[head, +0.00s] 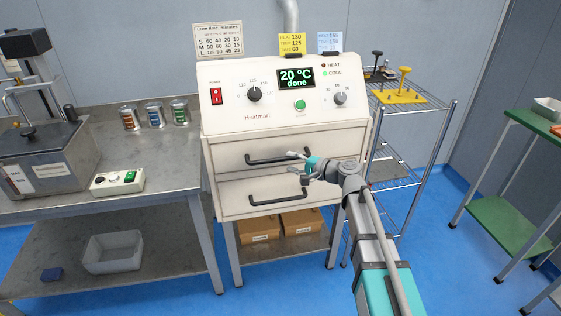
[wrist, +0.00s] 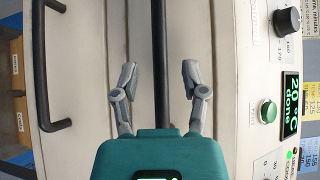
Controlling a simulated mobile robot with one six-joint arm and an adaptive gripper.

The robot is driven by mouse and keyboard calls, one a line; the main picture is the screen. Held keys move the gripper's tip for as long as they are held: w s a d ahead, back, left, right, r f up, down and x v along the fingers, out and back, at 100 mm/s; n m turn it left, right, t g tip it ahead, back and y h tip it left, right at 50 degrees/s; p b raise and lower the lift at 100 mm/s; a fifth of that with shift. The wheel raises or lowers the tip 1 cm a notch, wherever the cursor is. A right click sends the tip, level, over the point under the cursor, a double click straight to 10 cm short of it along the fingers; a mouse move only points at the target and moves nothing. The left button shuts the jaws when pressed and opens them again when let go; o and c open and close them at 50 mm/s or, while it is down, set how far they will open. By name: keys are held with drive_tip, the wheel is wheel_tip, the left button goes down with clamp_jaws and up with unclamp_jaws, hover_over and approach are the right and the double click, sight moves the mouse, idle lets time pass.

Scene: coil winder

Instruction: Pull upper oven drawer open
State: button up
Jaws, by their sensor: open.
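The white oven (head: 285,108) stands at the centre of the head view, its display reading 20 °C and "done". Its upper drawer (head: 225,157) looks closed, with a dark bar handle (head: 268,161). My gripper (head: 290,163) is open and empty at the right end of that handle. In the wrist view, turned sideways, the upper handle (wrist: 159,45) runs between the two spread fingers of my gripper (wrist: 159,74), touching neither visibly. How deep the fingers reach around it I cannot tell. The lower drawer handle (head: 278,198) also shows in the wrist view (wrist: 40,70).
A steel bench (head: 165,190) with jars and a small control box (head: 118,181) stands left of the oven. A wire rack (head: 400,180) is close on its right. Cardboard boxes (head: 258,230) sit below the oven. Blue floor is open in front.

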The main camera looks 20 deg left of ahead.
sight(284, 160)
drive_tip(key=shift+x, duration=2.35)
clamp_jaws()
